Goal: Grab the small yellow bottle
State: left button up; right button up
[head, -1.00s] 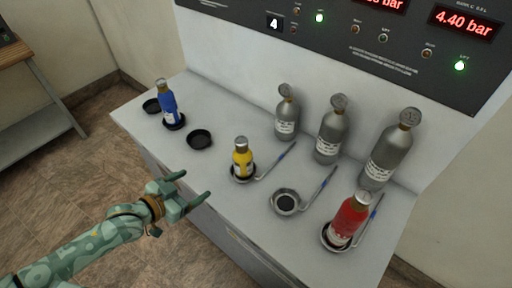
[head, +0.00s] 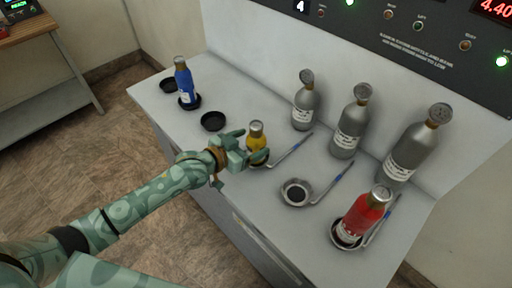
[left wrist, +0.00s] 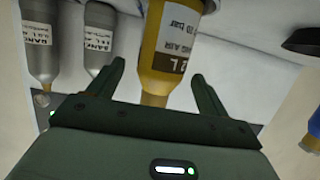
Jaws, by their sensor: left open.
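The small yellow bottle (head: 256,136) stands upright in its holder on the grey bench, with a metal neck at the top. My left gripper (head: 248,150) is at the bottle, and its fingers hide the lower part of it in the head view. In the left wrist view the bottle (left wrist: 170,55), with its printed label, shows between the two open fingers of the gripper (left wrist: 160,85). I cannot tell whether either finger touches it. My right gripper is not in view.
A red bottle (head: 362,214) stands in a holder at right, and an empty metal holder (head: 296,192) lies between. Grey cylinders (head: 347,125) stand behind. A blue bottle (head: 185,82) and an empty black cup (head: 213,121) are at left.

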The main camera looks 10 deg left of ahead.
pick_arm(q)
jog(key=x, duration=0.3)
jog(key=shift+w+f+b, duration=0.1)
jog(key=shift+b, duration=0.2)
jog(key=c, duration=1.3)
